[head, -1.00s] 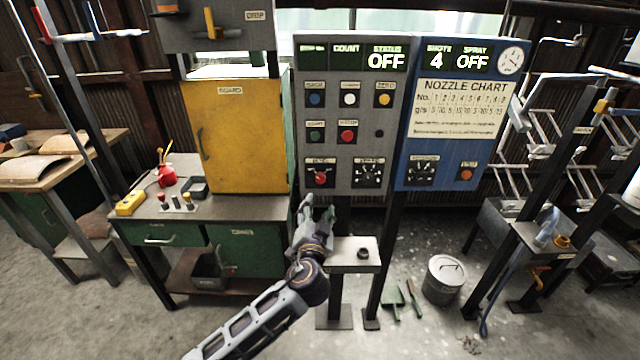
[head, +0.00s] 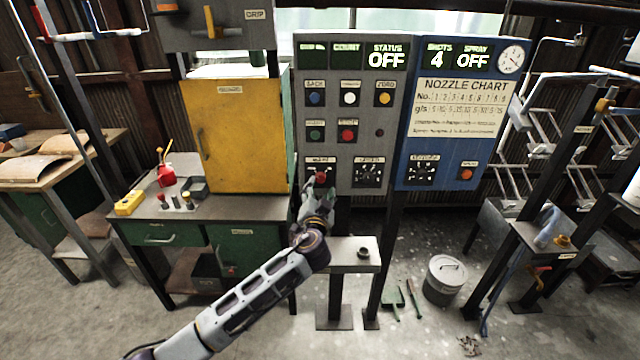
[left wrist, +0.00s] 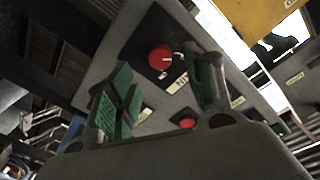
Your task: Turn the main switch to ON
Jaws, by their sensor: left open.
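The main switch is a red rotary knob (head: 320,178) low on the left of the grey control panel (head: 343,80). In the left wrist view the red knob (left wrist: 160,57) has a pale pointer mark and sits on a dark plate. My left gripper (head: 318,192) is just below and in front of it, partly covering the switch plate in the head view. In the left wrist view the green-padded fingers (left wrist: 165,95) are spread, with the knob beyond and between them, apart from the tips. The status display (head: 387,55) reads OFF. My right gripper is not in view.
A second dark rotary dial (head: 368,173) is just right of the switch. Push buttons, including a red one (head: 347,134), sit above. The yellow guard door (head: 237,135) stands left of the panel. A small grey shelf (head: 347,262) is below my left gripper.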

